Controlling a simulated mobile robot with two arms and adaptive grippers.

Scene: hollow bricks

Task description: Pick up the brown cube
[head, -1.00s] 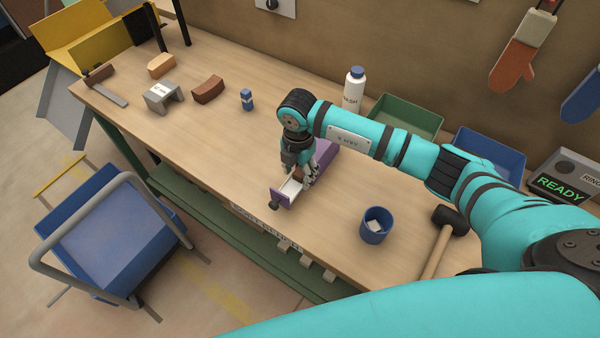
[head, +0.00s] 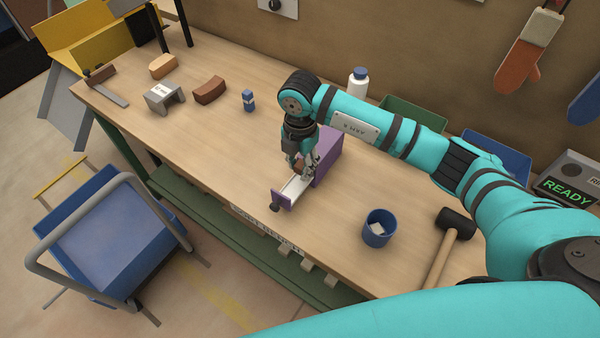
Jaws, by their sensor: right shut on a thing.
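The brown cube (head: 299,168) is small and mostly hidden between the fingers of my right gripper (head: 302,171), which is shut on it. The gripper points down over the pulled-out drawer (head: 293,188) of a purple box (head: 328,158). The drawer has a white inside, a purple front and a dark round knob. The cube is at the drawer's rear part, near the box; the small gap between cube and drawer floor is hard to judge. My left gripper is out of view.
A blue cup (head: 378,229) with a pale piece inside and a black-headed mallet (head: 455,224) are at the right. A white bottle (head: 357,83) and green bin (head: 414,115) stand behind my arm. Blocks, including a brown arch (head: 209,90), lie left.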

